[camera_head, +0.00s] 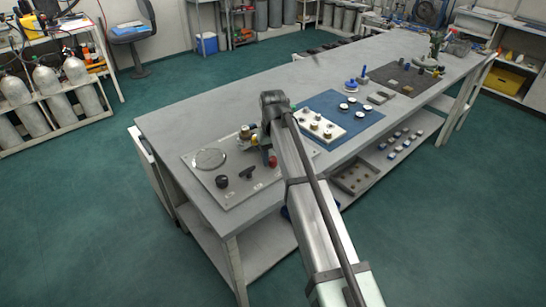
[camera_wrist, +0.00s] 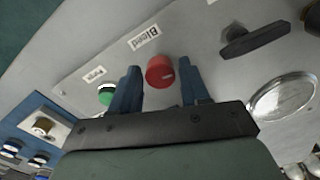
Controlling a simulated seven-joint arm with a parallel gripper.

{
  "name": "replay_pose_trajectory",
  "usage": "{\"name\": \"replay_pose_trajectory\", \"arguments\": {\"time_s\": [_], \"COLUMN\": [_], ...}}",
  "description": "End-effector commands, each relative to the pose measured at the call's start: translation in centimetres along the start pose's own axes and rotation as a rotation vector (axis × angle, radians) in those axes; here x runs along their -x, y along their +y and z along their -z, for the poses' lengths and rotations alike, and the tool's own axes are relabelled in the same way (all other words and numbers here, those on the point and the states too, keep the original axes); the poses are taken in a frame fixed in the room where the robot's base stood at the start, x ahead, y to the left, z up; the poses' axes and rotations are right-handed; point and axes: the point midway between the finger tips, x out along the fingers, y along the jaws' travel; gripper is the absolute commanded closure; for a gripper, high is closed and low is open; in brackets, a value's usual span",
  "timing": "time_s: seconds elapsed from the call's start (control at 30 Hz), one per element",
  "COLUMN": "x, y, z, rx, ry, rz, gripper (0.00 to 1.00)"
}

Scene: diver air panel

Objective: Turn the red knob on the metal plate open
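The red knob (camera_wrist: 160,71) sits on the metal plate (camera_wrist: 204,45), near a label reading "Bleed" (camera_wrist: 145,37). It also shows in the head view (camera_head: 272,161), beside my arm. My gripper (camera_wrist: 160,67) is open, with one blue finger on each side of the red knob in the wrist view. A narrow gap shows on either side, and I cannot tell how deep the fingers reach around it. In the head view my arm hides part of the plate (camera_head: 202,181) and most of the gripper.
The plate also bears a green knob (camera_wrist: 106,94) close behind the left finger, a black T-handle (camera_wrist: 253,40), a round gauge (camera_wrist: 283,98) and a black knob (camera_head: 222,181). A blue mat (camera_head: 352,124) with parts lies right of the plate. The table's left end (camera_head: 165,125) is clear.

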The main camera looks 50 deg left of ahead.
Motion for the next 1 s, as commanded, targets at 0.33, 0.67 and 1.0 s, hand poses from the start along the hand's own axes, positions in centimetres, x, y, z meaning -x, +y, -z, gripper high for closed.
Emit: {"name": "replay_pose_trajectory", "arguments": {"time_s": [0.33,0.67,1.0], "x": [0.0,2.9,9.5], "y": [0.0,0.0,0.0], "z": [0.0,0.1,0.2], "rx": [0.0,0.0,0.0], "ry": [0.0,0.002,0.002], "rz": [0.0,0.0,0.0], "gripper": [0.4,0.4,0.4]}}
